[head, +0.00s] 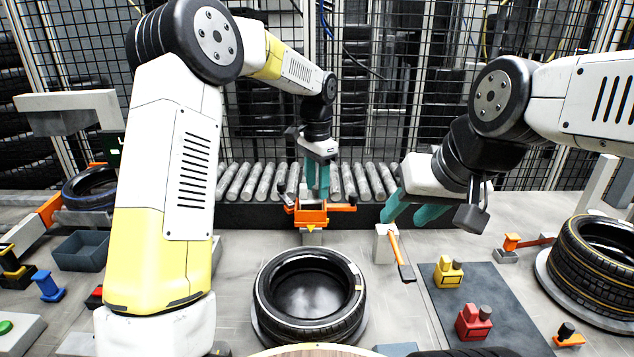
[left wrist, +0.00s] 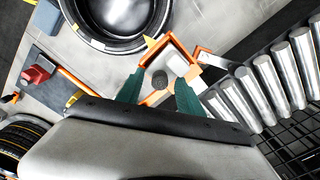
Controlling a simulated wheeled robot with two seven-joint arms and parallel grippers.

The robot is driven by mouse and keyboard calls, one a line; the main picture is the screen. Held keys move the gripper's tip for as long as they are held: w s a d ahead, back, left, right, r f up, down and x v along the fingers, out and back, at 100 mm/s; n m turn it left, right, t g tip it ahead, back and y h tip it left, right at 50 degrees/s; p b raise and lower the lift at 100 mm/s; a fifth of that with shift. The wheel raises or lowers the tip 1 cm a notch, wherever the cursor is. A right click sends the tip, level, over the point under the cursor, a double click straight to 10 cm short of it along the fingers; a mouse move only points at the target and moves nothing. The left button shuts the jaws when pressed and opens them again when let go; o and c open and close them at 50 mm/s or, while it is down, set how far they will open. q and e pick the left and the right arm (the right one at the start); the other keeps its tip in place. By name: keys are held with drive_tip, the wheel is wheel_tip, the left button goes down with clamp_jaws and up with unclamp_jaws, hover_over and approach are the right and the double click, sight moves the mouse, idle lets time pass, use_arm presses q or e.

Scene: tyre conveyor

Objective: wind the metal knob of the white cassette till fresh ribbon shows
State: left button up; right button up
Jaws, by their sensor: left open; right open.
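An orange holder (head: 310,217) stands at the table's back edge in front of the rollers. In the left wrist view the holder (left wrist: 148,58) frames a pale surface (left wrist: 176,60), probably the white cassette, and a dark round knob (left wrist: 159,80). No ribbon can be made out. My left gripper (head: 318,192) points down just over the holder, open. In its wrist view the knob lies between its two teal fingers; I cannot tell whether they touch it. My right gripper (head: 405,217) is open and empty, right of the holder and above the table.
A tyre (head: 310,296) lies in front of the holder. A grey post with an orange-handled tool (head: 401,258) stands below my right gripper. Yellow (head: 447,272) and red (head: 473,323) pieces sit on a dark mat. A roller conveyor (head: 350,181) runs behind.

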sight(317, 187)
use_arm(q)
wheel_tip(317, 187, up, 8)
drive_tip(key=shift+f, duration=0.1)
idle(0.4)
drive_tip(key=m, duration=0.5)
drive_tip(key=shift+f+m, duration=0.1)
drive_tip(key=shift+m, duration=0.4)
drive_tip(key=shift+f, duration=0.35)
wheel_tip(317, 187, down, 7)
drive_tip(key=shift+r, duration=0.1)
clamp_jaws()
